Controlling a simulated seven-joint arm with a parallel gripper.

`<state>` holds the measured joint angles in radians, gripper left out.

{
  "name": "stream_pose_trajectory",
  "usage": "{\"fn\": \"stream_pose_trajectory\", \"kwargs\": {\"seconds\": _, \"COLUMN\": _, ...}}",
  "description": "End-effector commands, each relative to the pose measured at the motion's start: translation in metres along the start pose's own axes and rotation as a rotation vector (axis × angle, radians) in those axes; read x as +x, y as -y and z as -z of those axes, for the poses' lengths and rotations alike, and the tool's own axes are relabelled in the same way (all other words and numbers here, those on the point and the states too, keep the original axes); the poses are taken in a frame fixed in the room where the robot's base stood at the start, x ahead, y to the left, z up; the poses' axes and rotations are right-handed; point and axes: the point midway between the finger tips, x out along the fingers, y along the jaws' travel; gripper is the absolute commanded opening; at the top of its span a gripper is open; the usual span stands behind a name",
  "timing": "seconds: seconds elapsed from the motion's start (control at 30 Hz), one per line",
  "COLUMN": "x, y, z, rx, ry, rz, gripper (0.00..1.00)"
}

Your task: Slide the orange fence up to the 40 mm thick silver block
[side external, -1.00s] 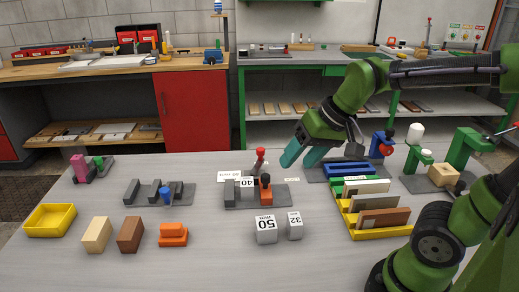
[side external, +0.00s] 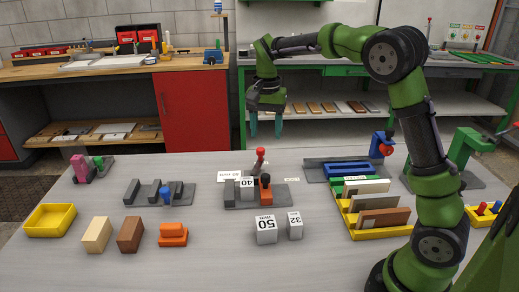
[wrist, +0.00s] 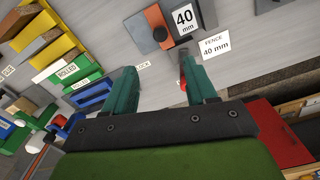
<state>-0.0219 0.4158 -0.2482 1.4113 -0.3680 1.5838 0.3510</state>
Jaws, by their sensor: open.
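The orange fence (side external: 266,196) with a dark knob stands on a grey base plate (side external: 284,188) in the middle of the table. The silver block (side external: 247,192) marked 40 stands just left of it in the side view. In the wrist view, the orange fence (wrist: 155,17) and the block (wrist: 184,20) are side by side at the top; I cannot tell whether they touch. A red-knobbed lever (side external: 260,153) rises behind them. My gripper (side external: 265,125) is open and empty, fingers down, high above the table's far side. Its teal fingers also show in the wrist view (wrist: 158,82).
Blocks marked 50 (side external: 266,230) and 32 (side external: 294,226) stand in front of the fixture. A label card (wrist: 214,47) reads "FENCE 40 mm". A yellow rack (side external: 372,233) with boards is at right. A grey fixture (side external: 150,193) stands at left.

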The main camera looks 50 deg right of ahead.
Motion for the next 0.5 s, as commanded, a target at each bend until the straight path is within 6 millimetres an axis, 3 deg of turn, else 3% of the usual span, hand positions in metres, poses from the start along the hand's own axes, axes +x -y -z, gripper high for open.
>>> {"fn": "stream_pose_trajectory", "kwargs": {"seconds": 0.5, "x": 0.112, "y": 0.000, "z": -0.001, "rx": -0.003, "ry": 0.004, "rz": -0.002, "gripper": 0.56}}
